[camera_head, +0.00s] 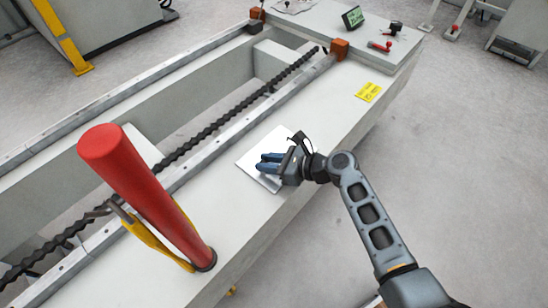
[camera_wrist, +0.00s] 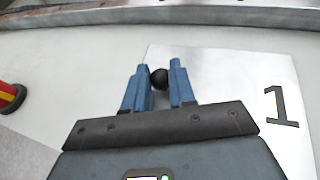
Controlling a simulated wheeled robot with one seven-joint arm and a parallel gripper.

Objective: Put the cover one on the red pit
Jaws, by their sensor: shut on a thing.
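Cover one is a thin, pale square plate (camera_head: 267,143) over the light grey beam top, at the middle of the head view. In the wrist view the plate (camera_wrist: 235,85) bears a dark number 1 and a round black knob (camera_wrist: 159,78). My gripper (camera_head: 264,163) reaches over the plate from the right, and its blue fingers (camera_wrist: 159,88) are shut on the knob. I cannot tell whether the plate rests on the beam or is slightly raised. I cannot make out a red pit in either view.
A tall red cylinder (camera_head: 150,190) with a yellow bracket (camera_head: 155,242) stands at the front left. A rail (camera_head: 215,130) and a dark twisted rod (camera_head: 215,122) run along the beam. A yellow label (camera_head: 369,92) lies farther back. The beam top between plate and label is clear.

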